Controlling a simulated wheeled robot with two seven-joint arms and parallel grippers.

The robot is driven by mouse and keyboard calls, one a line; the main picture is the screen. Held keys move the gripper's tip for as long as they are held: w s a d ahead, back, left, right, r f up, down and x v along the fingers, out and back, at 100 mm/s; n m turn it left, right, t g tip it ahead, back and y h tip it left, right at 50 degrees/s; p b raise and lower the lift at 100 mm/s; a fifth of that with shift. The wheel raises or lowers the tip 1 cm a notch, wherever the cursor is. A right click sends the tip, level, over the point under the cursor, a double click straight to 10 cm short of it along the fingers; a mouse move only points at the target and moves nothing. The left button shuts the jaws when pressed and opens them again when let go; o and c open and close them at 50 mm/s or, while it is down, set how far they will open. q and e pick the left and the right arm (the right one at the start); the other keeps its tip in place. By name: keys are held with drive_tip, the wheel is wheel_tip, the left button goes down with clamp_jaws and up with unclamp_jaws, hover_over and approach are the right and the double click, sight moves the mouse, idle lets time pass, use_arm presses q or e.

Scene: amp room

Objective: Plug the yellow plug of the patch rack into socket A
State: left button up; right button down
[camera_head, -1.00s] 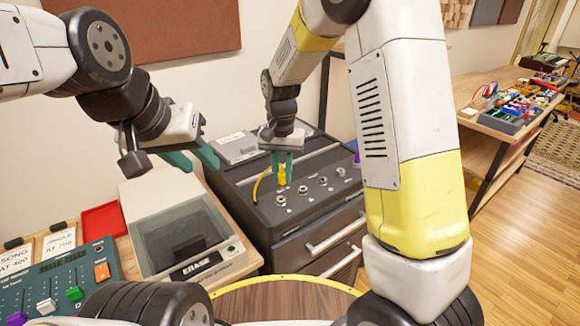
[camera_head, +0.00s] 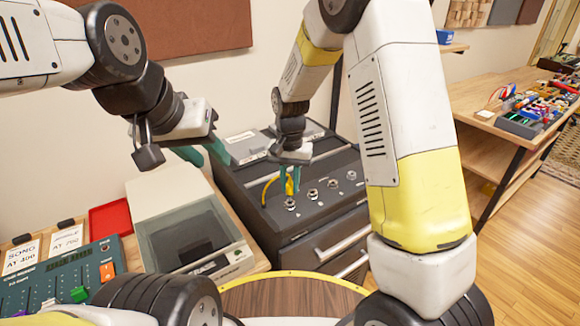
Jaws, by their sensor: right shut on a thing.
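The dark patch rack (camera_head: 262,208) has a row of round metal sockets on its sloped top. My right gripper (camera_head: 292,184) is shut on the yellow plug (camera_head: 290,188), which points down just above the leftmost socket (camera_head: 291,204). A yellow cable (camera_head: 268,184) loops from the rack's top beside it. I cannot tell whether the plug touches the socket, and the socket letters are too small to read. My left gripper (camera_head: 204,153) is open and empty, above and left of the rack.
More sockets (camera_head: 312,194) lie to the right on the rack top. A grey box with a clear lid (camera_head: 188,238), a red tray (camera_head: 109,218) and a mixer panel (camera_head: 62,277) are at left. A wooden bench (camera_head: 478,108) with small parts is at right. Floor at right is clear.

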drive_tip(key=shift+f, duration=0.35)
drive_tip(key=shift+f, duration=0.95)
idle(0.5)
drive_tip(key=c, duration=1.2)
unclamp_jaws()
wheel_tip(320, 180, up, 7)
drive_tip(key=shift+r, duration=0.4)
